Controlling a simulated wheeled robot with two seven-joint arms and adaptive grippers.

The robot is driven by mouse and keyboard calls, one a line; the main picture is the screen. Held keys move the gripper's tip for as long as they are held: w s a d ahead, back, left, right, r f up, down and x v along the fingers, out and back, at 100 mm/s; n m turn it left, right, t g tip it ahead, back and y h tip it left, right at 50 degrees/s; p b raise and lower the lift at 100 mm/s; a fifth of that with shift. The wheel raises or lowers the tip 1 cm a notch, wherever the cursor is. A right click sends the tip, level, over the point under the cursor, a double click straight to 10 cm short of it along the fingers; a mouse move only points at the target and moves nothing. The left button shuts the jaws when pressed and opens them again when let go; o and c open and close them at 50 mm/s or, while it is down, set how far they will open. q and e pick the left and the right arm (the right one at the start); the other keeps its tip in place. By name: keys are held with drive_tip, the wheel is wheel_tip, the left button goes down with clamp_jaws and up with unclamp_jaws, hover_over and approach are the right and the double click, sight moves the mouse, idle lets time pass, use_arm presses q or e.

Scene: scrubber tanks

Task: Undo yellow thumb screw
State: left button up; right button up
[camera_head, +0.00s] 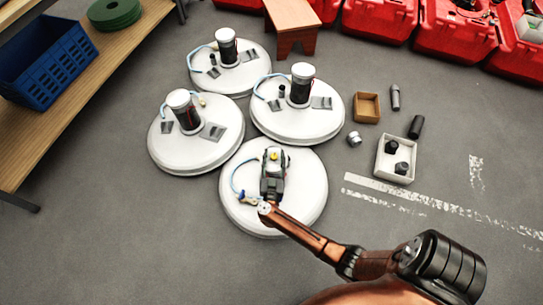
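A small yellow piece (274,156), which looks like the thumb screw, shows at the top of the dark assembly over the front white round tank (308,208). My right arm comes in from the lower right, and its gripper (273,165) is over the middle of this tank, right at the yellow piece. The gripper hides most of what stands under it. Its fingers are too small and dark to tell whether they are open, shut or touching the yellow piece. A pale blue hose (233,178) curves along the tank's left side to a blue fitting (243,196). My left gripper is out of view.
Three similar white tanks (284,124) with dark upright cylinders stand close behind. A white box (381,166) with dark parts, a small brown box (367,107) and loose cylinders (416,127) lie on the floor to the right. The floor at the front left is clear.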

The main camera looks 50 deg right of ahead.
drive_tip(key=shift+d, duration=0.1)
drive_tip(key=shift+c, duration=0.5)
clamp_jaws()
